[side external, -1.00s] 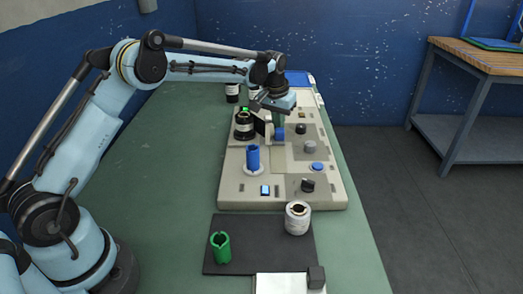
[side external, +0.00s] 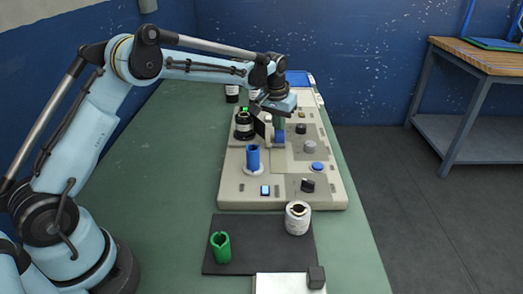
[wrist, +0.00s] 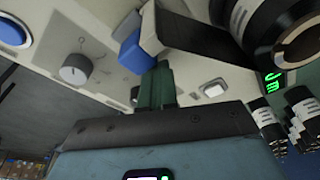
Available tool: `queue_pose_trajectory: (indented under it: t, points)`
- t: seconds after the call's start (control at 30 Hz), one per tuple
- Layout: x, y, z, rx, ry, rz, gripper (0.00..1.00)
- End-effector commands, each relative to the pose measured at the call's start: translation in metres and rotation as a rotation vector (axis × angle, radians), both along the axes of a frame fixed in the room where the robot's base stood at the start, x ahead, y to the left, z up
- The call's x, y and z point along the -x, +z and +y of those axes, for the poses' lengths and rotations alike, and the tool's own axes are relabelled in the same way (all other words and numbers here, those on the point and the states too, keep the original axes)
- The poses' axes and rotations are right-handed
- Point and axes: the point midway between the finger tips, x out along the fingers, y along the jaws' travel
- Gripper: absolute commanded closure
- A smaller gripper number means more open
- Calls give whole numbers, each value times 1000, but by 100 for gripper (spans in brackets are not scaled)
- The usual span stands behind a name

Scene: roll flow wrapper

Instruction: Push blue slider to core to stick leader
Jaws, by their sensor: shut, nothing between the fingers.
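The blue slider (side external: 279,137) is a small block on the beige machine. In the wrist view the slider (wrist: 136,52) is beside the end of a dark flap, apparently the leader (wrist: 175,22). The leader comes off a black roll with a white label (side external: 244,126); the roll also fills the wrist view's upper right. A blue cylinder, apparently the core (side external: 253,158), stands upright on a white round base nearer the camera. My gripper (side external: 279,124) is shut and empty. Its green fingertips (wrist: 158,72) are right at the slider and seem to touch it.
A grey knob (side external: 310,146), a blue button (side external: 317,166) and a black knob (side external: 307,186) sit right of the slider. A green holder (side external: 220,247) and a white roll (side external: 298,218) stand on a black mat (side external: 260,262). The left of the green table (side external: 170,170) is clear.

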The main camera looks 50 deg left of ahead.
Motion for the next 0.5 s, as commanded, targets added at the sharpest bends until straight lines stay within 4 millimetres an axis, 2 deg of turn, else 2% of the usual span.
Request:
queue_pose_trajectory:
  t: [0.5]
  points:
    - [20,0,-21,1,-2,1,100]
